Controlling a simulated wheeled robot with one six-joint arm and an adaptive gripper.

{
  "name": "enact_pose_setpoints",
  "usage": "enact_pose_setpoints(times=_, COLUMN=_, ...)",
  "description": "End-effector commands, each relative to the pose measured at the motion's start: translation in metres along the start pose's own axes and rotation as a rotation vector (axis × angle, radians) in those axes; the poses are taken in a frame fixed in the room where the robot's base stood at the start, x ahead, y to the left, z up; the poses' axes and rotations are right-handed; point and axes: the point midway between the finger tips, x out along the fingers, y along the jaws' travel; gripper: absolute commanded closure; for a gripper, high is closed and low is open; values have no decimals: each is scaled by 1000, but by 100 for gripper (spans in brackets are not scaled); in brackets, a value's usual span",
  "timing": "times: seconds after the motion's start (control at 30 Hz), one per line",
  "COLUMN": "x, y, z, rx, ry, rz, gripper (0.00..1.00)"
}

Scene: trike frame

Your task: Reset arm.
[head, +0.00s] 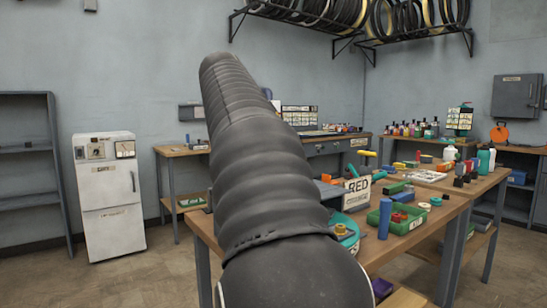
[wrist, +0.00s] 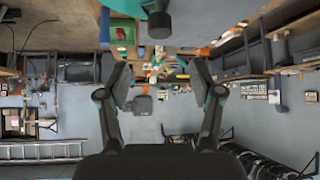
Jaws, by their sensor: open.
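My gripper (wrist: 158,85) shows in the wrist view with its two dark fingers spread apart. It is open, and nothing is held between the fingers. The wrist view looks upside down, with the room's wall and floor behind the fingers. In the head view my arm in its dark ribbed sleeve rises through the middle, leaning up and to the left. My gripper cannot be made out in the head view.
A white cabinet (head: 110,215) and grey shelf (head: 28,150) stand left. Tyres hang on a wall rack (head: 350,38). Floor at left is clear.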

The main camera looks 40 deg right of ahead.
Motion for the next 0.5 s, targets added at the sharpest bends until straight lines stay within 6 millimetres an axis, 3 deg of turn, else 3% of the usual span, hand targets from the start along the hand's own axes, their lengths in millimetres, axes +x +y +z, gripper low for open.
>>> enact_pose_setpoints(times=0.33, x=-1, y=-1, z=4, rx=-16, ry=-5, rz=-9, gripper=34)
enact_pose_setpoints(times=0.43, x=-5, y=-4, z=22, rx=-81, ry=-22, rz=-47, gripper=34)
enact_pose_setpoints(times=0.5, x=-9, y=-6, z=45, rx=-161, ry=-43, rz=-92, gripper=34)
